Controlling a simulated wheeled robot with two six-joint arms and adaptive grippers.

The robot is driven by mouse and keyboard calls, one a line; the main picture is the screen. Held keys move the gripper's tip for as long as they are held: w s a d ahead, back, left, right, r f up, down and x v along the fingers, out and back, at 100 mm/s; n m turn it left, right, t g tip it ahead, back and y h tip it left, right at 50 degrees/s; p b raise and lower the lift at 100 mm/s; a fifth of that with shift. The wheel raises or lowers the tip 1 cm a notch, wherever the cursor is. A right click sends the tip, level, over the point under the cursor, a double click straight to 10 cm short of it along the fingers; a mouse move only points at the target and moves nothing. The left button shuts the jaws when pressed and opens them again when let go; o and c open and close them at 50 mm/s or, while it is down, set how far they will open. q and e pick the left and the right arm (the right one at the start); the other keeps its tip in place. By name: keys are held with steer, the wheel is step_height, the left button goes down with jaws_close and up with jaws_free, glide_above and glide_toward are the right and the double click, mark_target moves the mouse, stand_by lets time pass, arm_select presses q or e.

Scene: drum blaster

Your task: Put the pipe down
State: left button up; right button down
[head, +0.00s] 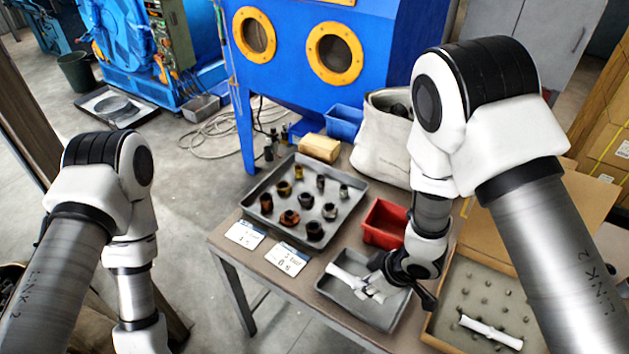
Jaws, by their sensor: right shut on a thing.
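A white pipe (345,275) is at the small grey tray (330,293) near the front of the table; I cannot tell whether it touches the tray floor. My right gripper (377,287) is over this tray, shut on the pipe, and its fingers hide part of it. A second white piece (491,332) lies in the cardboard box (432,328) at the lower right. My left arm comes down at the left, and its gripper is below the picture edge.
A larger grey tray (262,186) with several dark and rusty fittings stands behind, with two white labels in front. A red bin (384,223) stands close behind the small tray. A cloth bag (380,140) and blue bin (344,122) are at the back.

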steer(key=w+d+r+m+t+h+b, duration=0.1)
steer(key=w+d+r+m+h+b, duration=0.1)
steer(key=d+m, duration=0.5)
steer(key=w+r+m+h, duration=0.1)
steer(key=w+r+m, duration=0.1)
steer(key=w+m, duration=0.1)
steer(key=shift+m+t+h, duration=0.4)
steer(key=shift+w+d, duration=0.1)
